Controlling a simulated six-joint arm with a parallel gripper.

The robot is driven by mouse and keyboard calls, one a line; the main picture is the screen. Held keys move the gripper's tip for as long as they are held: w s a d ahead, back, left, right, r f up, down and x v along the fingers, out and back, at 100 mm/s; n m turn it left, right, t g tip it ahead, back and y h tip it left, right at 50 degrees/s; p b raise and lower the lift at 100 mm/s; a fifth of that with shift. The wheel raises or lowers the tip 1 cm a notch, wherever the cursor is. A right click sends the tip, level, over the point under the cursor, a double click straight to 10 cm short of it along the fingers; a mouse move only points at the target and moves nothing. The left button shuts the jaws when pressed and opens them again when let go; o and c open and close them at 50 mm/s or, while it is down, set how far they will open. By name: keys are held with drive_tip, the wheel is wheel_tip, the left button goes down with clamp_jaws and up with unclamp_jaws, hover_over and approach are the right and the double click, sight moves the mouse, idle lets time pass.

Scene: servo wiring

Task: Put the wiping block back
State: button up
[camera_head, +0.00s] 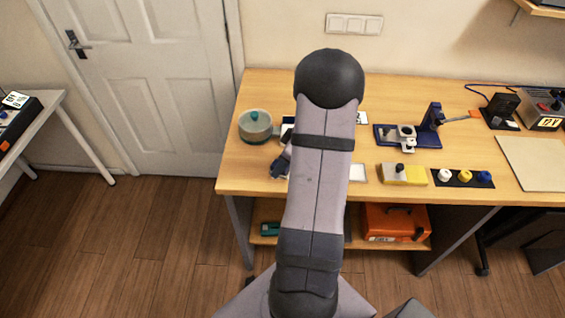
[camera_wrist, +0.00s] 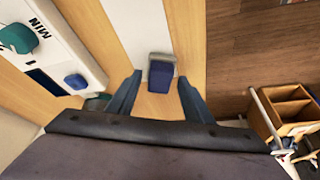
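In the wrist view, a small block with a dark blue body and a grey end (camera_wrist: 161,73) stands between and just beyond my fingertips; I take it to be the wiping block. It is at the near end of a white strip (camera_wrist: 140,25) on the wooden table. My gripper (camera_wrist: 160,82) is open, with a gap between each finger and the block, and holds nothing. In the head view my arm hides the block and most of the gripper.
A white panel marked MIN with knobs (camera_wrist: 45,45) is close on the left. The table (camera_head: 262,180) also holds a round pot (camera_head: 255,127), a blue stand (camera_head: 428,122), a yellow-and-beige block (camera_head: 403,173) and a dark strip of coloured knobs (camera_head: 463,178). A wooden board (camera_head: 535,162) lies right.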

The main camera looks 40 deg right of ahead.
drive_tip(key=shift+r, duration=0.15)
drive_tip(key=shift+r+p, duration=0.1)
drive_tip(key=shift+p, duration=0.25)
drive_tip(key=shift+s+d+r+b, duration=0.15)
drive_tip(key=shift+r+b, duration=0.15)
drive_tip(key=shift+r, duration=0.05)
drive_tip(key=b+v, duration=0.2)
drive_tip(key=v, duration=0.9)
drive_tip(key=a+f+m+g, duration=0.2)
drive_tip(key=a+f+g, duration=0.1)
drive_tip(key=a, duration=1.5)
drive_tip(key=s+a+f+m+g+h, duration=0.1)
drive_tip(key=s+a+f+m, duration=0.1)
drive_tip(key=s+a, duration=0.6)
drive_tip(key=shift+a+f+m+h, duration=0.3)
drive_tip(key=shift+a+f+h, duration=0.15)
drive_tip(key=shift+a, duration=0.8)
